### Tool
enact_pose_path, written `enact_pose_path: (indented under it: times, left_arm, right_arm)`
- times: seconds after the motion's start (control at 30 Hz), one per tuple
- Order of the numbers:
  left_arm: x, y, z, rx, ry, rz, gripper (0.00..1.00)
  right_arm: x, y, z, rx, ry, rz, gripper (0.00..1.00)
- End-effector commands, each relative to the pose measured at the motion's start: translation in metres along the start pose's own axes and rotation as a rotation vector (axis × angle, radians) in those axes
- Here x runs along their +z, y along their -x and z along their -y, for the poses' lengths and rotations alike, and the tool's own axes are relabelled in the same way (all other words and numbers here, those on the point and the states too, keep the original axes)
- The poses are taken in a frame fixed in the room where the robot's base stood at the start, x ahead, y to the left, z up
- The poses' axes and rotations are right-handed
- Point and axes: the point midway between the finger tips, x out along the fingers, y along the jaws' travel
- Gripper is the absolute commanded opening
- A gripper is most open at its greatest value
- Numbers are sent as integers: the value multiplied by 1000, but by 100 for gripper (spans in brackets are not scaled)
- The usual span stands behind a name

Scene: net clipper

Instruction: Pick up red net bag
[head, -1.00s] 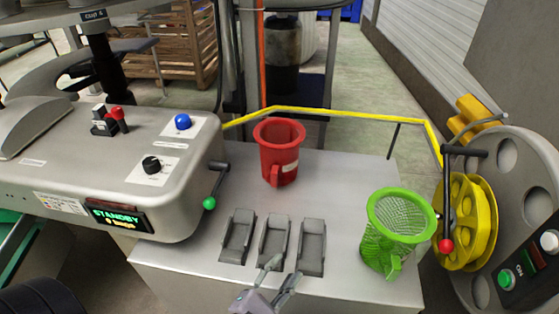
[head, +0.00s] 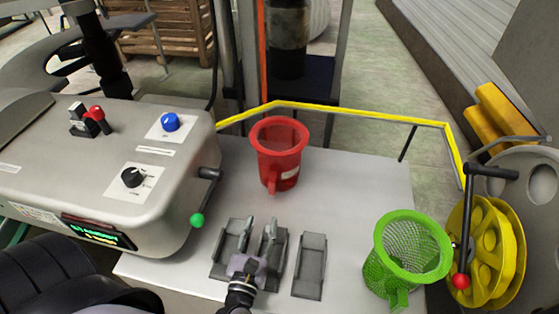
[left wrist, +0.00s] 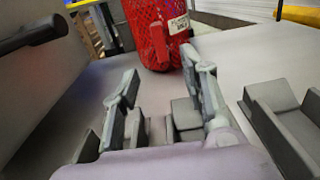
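The red net bag (head: 278,158) stands upright on the grey metal table (head: 345,190), toward its back. It has a wide rim, a tab at the front and a white label. It also shows in the left wrist view (left wrist: 157,32), ahead of the fingers, with its top cut off. My left gripper (head: 259,232) is low over the grey holders, in front of the bag and apart from it. Its two fingers are spread with nothing between them, as the left wrist view (left wrist: 163,92) also shows. My right gripper is not in view.
A green net bag (head: 405,255) stands at the table's right. Grey holders (head: 310,265) sit under and beside my left gripper. A yellow rail (head: 335,115) runs behind; a yellow reel (head: 490,245) stands right.

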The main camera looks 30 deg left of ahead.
Motion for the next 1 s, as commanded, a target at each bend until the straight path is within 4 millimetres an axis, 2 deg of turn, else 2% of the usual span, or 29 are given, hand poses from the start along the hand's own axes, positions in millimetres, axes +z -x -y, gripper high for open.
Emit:
enact_pose_path:
  times: [0.03,0.13,0.3,0.6,0.83,1.0]
  left_arm:
    - [4,-13,0,3,2,3,40]
    - [4,-35,0,2,1,3,40]
    - [3,-66,0,0,-1,1,40]
    - [2,-90,0,0,-2,1,40]
    - [1,-125,-1,-1,-3,1,40]
    - [-1,-134,-2,0,-2,-1,40]
  right_arm:
    - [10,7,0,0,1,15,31]
    - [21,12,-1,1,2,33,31]
    - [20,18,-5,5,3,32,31]
    - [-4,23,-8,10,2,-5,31]
    - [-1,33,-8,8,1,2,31]
    - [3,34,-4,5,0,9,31]
